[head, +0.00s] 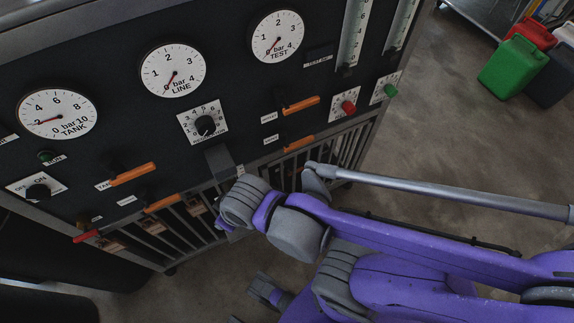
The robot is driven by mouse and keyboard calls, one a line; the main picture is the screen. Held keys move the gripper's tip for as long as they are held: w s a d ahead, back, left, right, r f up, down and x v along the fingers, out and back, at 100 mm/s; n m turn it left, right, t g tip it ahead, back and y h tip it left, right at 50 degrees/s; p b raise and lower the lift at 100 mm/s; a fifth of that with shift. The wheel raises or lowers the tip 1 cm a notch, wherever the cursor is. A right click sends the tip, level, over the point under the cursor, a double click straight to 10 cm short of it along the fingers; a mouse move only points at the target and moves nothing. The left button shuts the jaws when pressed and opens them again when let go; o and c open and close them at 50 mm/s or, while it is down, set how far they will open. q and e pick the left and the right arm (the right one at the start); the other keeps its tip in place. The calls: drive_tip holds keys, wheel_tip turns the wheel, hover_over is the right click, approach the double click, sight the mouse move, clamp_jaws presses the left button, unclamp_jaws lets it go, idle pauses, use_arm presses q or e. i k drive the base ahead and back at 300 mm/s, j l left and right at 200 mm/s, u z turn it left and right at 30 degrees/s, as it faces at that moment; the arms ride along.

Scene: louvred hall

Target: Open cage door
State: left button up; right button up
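The barred cage front (335,153) runs under the black gauge panel. Its bars show on both sides of my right wrist, which hides the middle. I cannot tell where the door's edges or handle are, and the visible bars look in line with the front. My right arm, purple and grey, comes in from the right with its wrist in front of the bars. My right gripper (221,165) is mostly hidden behind that wrist, close to the panel's lower edge; its fingers do not show clearly. I cannot tell whether it touches the cage.
The panel above holds a TANK gauge (57,114), a LINE gauge (172,71), a TEST gauge (277,36), a regulator knob (205,125) and several orange levers. A green canister (512,67) and a red canister (532,33) stand at the back right. The floor between is clear.

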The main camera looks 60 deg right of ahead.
sight(367, 123)
drive_tip(key=z, duration=1.5)
